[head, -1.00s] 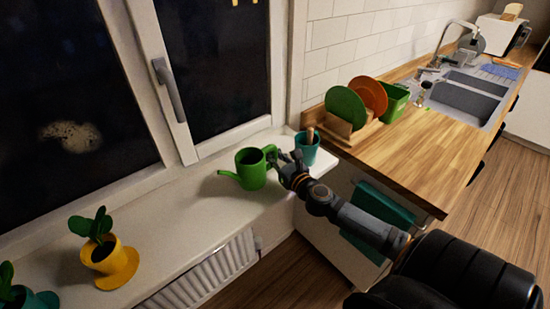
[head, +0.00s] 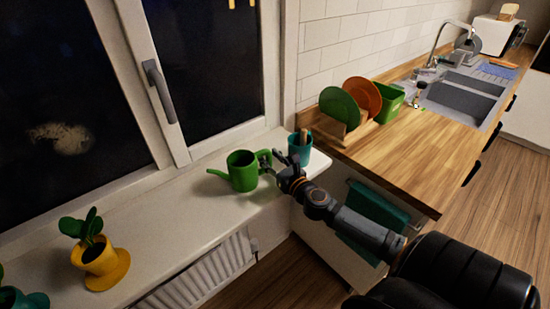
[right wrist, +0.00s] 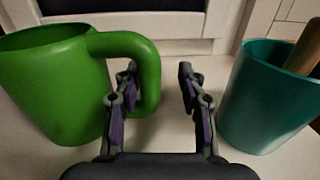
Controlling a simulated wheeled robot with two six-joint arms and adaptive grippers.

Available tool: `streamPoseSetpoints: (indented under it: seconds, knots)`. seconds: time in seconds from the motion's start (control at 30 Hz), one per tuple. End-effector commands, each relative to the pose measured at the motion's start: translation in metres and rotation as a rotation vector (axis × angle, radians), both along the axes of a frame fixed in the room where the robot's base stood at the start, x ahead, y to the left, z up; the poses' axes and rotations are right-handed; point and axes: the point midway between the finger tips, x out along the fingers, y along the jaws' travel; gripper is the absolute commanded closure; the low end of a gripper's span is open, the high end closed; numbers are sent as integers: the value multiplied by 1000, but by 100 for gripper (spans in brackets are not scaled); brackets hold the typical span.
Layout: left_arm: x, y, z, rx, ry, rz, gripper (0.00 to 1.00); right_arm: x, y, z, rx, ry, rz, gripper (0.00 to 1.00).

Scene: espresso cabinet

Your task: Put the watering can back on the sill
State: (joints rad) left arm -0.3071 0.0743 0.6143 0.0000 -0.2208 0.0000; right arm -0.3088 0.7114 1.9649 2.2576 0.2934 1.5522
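The green watering can (head: 242,172) stands upright on the white window sill (head: 185,215), its spout pointing left and its handle right. My right gripper (head: 271,166) is at the handle. In the right wrist view the can (right wrist: 58,85) is at the left. The upright part of its handle (right wrist: 150,80) lies between the open fingers of my right gripper (right wrist: 158,105). The left finger is at the handle's loop, and a gap shows between the handle and the right finger. My left gripper is not in view.
A teal cup (head: 300,152) with a wooden-handled thing stands on the sill just right of my right gripper; it also shows in the right wrist view (right wrist: 262,95). A yellow plant pot (head: 100,265) stands further left. The wooden counter (head: 410,155) holds a plate rack. Sill between can and pot is clear.

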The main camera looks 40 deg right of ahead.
Motion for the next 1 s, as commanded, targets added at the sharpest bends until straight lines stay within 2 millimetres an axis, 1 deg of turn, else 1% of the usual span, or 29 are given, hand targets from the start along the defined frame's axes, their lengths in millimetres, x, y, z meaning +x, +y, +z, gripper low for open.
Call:
streamPoseSetpoints:
  seconds: [0.13, 0.23, 0.33, 0.4, 0.47, 0.5, 0.7, 0.8, 0.9, 1.0]
  knots:
    - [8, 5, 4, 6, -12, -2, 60, 0, 0, 4, 0, -1, 1, 60]
    - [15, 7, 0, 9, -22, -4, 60, -9, -1, 0, -8, 7, -1, 60]
    - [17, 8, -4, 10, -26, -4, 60, -24, 2, 0, -11, 6, 5, 60]
    - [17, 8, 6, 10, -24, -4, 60, -40, 2, 4, -11, 12, 2, 60]
    - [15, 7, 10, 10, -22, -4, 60, -53, 4, 6, -10, 9, 8, 60]
    - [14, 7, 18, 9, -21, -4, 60, -62, 3, 9, -9, 11, 3, 60]
    - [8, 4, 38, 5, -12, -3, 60, -100, 6, 10, -2, 5, 3, 60]
    - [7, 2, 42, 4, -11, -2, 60, -112, 6, 9, 0, 4, 2, 60]
    - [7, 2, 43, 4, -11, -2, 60, -118, 7, 8, 1, 1, 2, 60]
    - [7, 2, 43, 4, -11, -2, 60, -119, 7, 7, 1, -1, 2, 60]
